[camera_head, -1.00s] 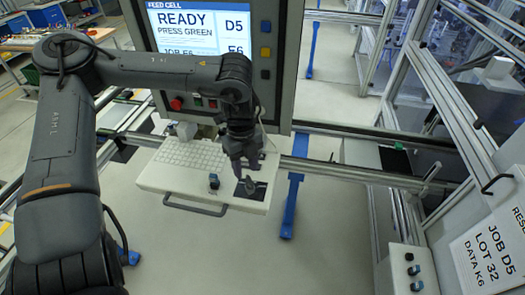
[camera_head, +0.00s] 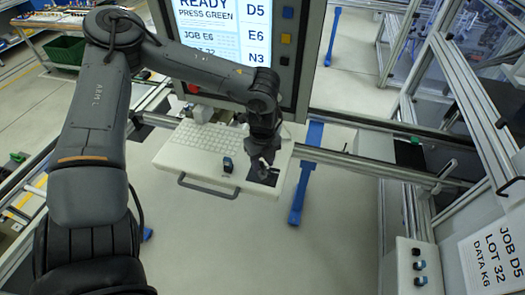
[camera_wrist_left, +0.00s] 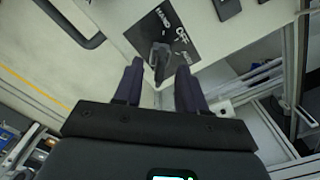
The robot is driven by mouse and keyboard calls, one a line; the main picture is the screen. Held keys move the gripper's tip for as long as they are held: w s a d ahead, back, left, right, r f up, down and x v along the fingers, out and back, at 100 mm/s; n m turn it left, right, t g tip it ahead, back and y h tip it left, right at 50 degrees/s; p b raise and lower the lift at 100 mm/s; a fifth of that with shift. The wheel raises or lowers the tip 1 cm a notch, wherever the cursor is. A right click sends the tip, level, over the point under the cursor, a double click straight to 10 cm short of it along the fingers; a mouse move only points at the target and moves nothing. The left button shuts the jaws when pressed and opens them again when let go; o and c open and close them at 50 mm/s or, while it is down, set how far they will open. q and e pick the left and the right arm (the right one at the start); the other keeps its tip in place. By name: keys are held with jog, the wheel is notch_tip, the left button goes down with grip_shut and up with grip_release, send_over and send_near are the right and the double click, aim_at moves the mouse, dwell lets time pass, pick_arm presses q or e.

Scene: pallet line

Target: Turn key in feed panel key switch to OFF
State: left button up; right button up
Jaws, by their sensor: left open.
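The key switch plate (camera_head: 272,178) is a dark square on the right of the white keyboard shelf (camera_head: 170,158) below the feed panel. In the left wrist view the plate (camera_wrist_left: 178,22) carries white labels, with HAND and OFF readable and a third at an angle. The grey key (camera_wrist_left: 160,58) stands in its middle; its exact pointing is hard to tell. My left gripper (camera_head: 264,168) is over the plate. In the left wrist view its open fingers (camera_wrist_left: 159,68) are on either side of the key, with gaps visible. My right gripper is not in view.
The feed panel screen (camera_head: 225,30) shows READY PRESS GREEN. A small dark-and-blue knob (camera_head: 228,165) stands on the shelf left of the plate, and a dark handle (camera_head: 208,188) runs along its front. A white control box (camera_head: 405,268) is at lower right.

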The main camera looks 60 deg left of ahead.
pick_arm(q)
jog(key=shift+f, duration=0.8)
jog(key=shift+c, duration=0.3)
grip_shut()
